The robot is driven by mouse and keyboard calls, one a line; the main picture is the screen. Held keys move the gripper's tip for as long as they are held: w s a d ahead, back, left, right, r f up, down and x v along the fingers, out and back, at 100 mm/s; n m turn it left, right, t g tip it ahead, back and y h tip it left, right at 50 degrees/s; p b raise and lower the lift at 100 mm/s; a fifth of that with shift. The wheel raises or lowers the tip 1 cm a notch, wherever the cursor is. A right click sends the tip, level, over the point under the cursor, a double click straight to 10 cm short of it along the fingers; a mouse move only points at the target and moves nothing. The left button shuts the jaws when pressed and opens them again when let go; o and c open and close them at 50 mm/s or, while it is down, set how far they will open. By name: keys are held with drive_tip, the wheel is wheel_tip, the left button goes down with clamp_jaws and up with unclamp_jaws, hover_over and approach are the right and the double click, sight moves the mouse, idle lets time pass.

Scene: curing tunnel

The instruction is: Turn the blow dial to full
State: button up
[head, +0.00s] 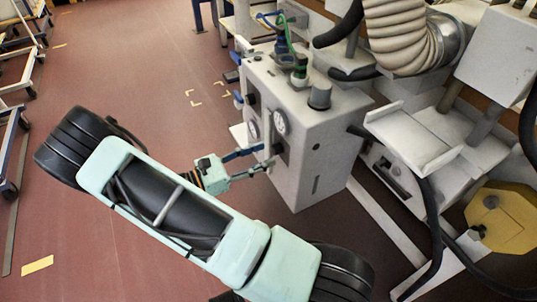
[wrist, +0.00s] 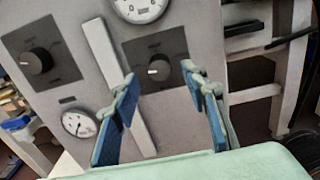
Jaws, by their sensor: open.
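A grey control box (head: 318,150) stands right of my arm in the head view. In the wrist view its face carries two black dials on dark square plates. One dial (wrist: 158,70) shows between my fingertips, with a pale mark on its knob. The other dial (wrist: 37,61) is at the left, clear of my fingers. Their labels are too small to read, so I cannot tell which is the blow dial. My gripper (wrist: 160,80) is open, its blue fingers either side of the nearer dial. In the head view my gripper (head: 262,160) is at the box's front; contact is unclear.
A round white gauge (wrist: 140,8) sits above the nearer dial, and a smaller gauge (wrist: 79,122) is at lower left. A pale vertical strip (wrist: 112,75) runs between the dials. A ribbed hose (head: 400,35) hangs behind the box. Open floor (head: 120,75) lies to the left.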

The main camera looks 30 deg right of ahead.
sight(277, 149)
drive_tip(key=shift+d, duration=1.35)
drive_tip(key=shift+c, duration=0.7)
clamp_jaws()
